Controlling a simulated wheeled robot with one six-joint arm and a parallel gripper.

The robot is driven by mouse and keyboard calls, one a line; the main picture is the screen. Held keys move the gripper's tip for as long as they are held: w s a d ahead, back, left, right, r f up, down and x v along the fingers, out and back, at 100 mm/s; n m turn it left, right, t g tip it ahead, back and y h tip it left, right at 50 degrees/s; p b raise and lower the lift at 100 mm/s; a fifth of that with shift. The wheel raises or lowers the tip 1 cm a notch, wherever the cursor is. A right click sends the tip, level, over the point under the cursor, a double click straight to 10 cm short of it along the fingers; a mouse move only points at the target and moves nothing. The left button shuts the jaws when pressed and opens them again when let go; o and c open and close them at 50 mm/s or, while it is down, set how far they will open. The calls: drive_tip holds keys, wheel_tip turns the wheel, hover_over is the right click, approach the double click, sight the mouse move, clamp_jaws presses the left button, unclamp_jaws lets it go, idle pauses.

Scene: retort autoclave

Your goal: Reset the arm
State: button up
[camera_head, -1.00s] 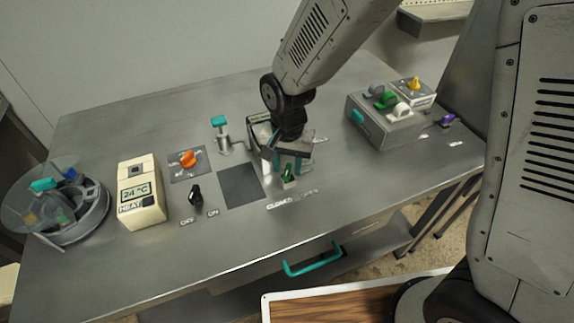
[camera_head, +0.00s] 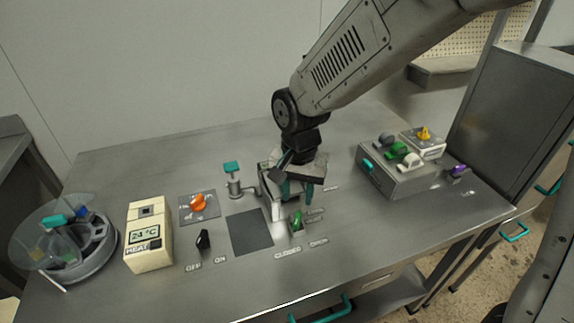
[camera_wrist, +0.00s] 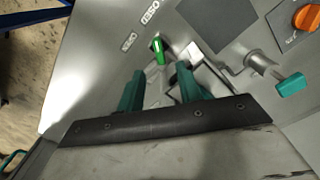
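My gripper (camera_head: 295,192) hangs over the metal bench, pointing down, above and just behind the green lever (camera_head: 297,220). In the wrist view its two teal fingers (camera_wrist: 160,85) stand apart with nothing held between them. The green lever (camera_wrist: 158,48) also shows there, beyond the fingertips, beside the CLOSED and OPEN labels. A small grey-white device (camera_head: 275,205) stands behind the lever, partly hidden by my gripper.
On the bench are a black switch (camera_head: 203,240), an orange knob (camera_head: 198,203), a cream heater box (camera_head: 149,236), a teal-topped post (camera_head: 233,180) and a round glass-lidded vessel (camera_head: 75,245). A grey box with knobs (camera_head: 398,178) stands right. The back middle bench is clear.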

drive_tip(key=shift+s+d+n, duration=0.2)
drive_tip(key=shift+s+n, duration=0.2)
drive_tip(key=shift+n, duration=0.2)
drive_tip(key=s+d+r+n, duration=0.1)
drive_tip(key=s+d+r, duration=0.6)
drive_tip(key=s+d, duration=0.2)
drive_tip(key=s+d+r+n+t, duration=0.1)
drive_tip(key=s+d+r, duration=0.7)
drive_tip(key=s+d, duration=0.2)
drive_tip(key=shift+d+n, duration=0.4)
drive_tip(key=shift+d, duration=0.45)
